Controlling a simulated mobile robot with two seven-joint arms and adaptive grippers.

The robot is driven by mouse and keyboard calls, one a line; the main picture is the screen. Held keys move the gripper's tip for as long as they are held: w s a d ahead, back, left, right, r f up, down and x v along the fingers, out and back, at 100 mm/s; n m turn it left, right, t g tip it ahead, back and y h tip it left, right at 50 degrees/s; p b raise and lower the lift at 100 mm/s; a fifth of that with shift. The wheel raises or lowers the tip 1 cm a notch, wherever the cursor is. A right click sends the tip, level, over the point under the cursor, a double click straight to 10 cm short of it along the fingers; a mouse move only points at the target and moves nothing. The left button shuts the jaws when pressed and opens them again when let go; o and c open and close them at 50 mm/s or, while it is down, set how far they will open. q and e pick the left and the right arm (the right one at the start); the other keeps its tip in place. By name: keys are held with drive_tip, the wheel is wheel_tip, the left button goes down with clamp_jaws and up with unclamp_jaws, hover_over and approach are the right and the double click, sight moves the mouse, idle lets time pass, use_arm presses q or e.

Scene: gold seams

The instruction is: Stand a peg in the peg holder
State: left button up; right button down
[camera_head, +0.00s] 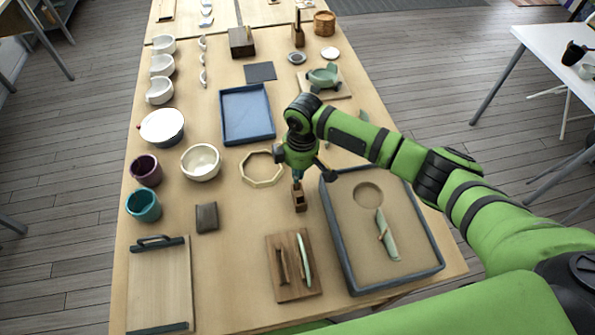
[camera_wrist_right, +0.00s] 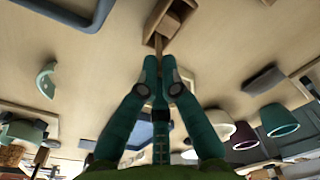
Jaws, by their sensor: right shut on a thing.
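The peg holder (camera_head: 300,203) is a small brown wooden block on the table, left of the sand tray. In the right wrist view the holder (camera_wrist_right: 181,10) shows a square opening at the top of the picture. My right gripper (camera_head: 297,178) is above the holder, pointing down. Its teal fingers (camera_wrist_right: 160,68) are shut on a thin wooden peg (camera_wrist_right: 158,45). The peg's far end lies at the holder's opening in the wrist view; I cannot tell how deep it sits. My left gripper is not in view.
A grey-rimmed tray (camera_head: 336,233) of sand stands right of the holder. An octagonal frame (camera_head: 262,182) and a dark block (camera_head: 206,217) lie to the left. Bare table lies between block and holder.

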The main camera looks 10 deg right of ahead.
drive_tip(key=shift+f, duration=0.15)
drive_tip(key=c, duration=0.9)
unclamp_jaws()
drive_tip(key=shift+r+p, duration=3.05)
drive_tip(key=shift+p, duration=0.05)
